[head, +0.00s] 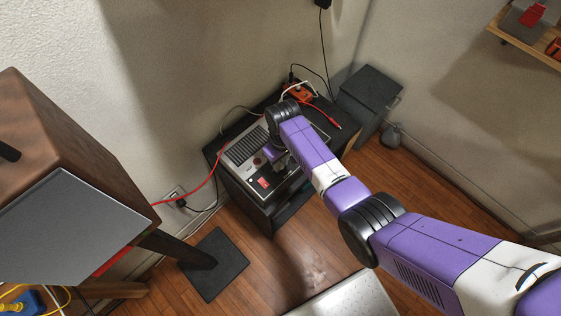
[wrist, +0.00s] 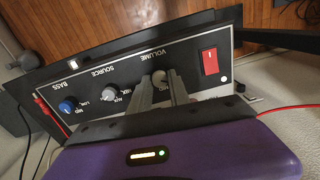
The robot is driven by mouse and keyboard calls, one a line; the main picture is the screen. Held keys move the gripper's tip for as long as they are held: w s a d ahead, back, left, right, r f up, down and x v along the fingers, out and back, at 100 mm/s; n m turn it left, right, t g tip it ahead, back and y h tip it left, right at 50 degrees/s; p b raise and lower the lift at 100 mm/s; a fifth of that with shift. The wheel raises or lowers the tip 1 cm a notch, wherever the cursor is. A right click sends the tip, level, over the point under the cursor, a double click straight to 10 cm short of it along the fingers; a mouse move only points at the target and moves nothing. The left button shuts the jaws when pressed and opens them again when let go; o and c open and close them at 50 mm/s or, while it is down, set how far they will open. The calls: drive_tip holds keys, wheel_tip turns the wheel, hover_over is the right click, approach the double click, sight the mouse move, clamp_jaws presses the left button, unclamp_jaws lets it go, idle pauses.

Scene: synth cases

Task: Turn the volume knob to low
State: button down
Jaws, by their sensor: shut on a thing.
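The amplifier-like unit (head: 246,150) sits on a dark low cabinet against the wall. Its black front panel (wrist: 200,60) fills the middle of the wrist view, with its lettering upside down. The volume knob (wrist: 158,76) is under the VOLUME label and mostly hidden by my fingers. My gripper (wrist: 164,88) is shut on this knob. The knob's pointer is hidden, so I cannot tell its setting. In the head view my arm covers the knob.
On the panel are a grey source knob (wrist: 109,95), a blue bass knob (wrist: 67,106) and a red rocker switch (wrist: 209,62). A red cable (head: 212,172) runs to the unit's left. An orange power strip (head: 296,91) lies behind it. A dark bin-like box (head: 369,95) stands at right.

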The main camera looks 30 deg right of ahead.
drive_tip(key=c, duration=1.2)
unclamp_jaws()
drive_tip(key=shift+c, duration=0.2)
drive_tip(key=shift+d+r, duration=0.15)
drive_tip(key=shift+r, duration=3.75)
